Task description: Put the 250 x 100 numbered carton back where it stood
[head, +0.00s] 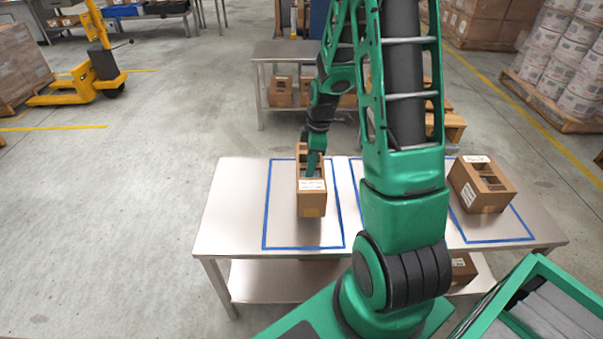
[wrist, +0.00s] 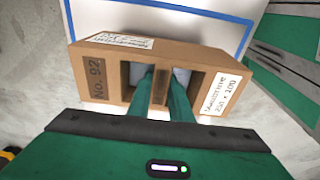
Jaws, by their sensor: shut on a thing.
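The numbered carton (wrist: 110,85) is brown, with a dark "No. 92" patch and a white label reading "250 x 100" in the wrist view. In the head view the carton (head: 312,204) is at the left blue-taped rectangle (head: 268,215) on the steel table (head: 225,210). My gripper (wrist: 160,90) is shut on the carton's middle bar between two openings; it also shows in the head view (head: 313,170). I cannot tell whether the carton touches the table.
Another carton (head: 482,185) stands in the right taped rectangle (head: 520,225). My arm hides much of the middle rectangle. A lower shelf (head: 275,280) lies under the table. A second bench (head: 283,50) with cartons stands behind. A yellow pallet truck (head: 100,65) is at the back left.

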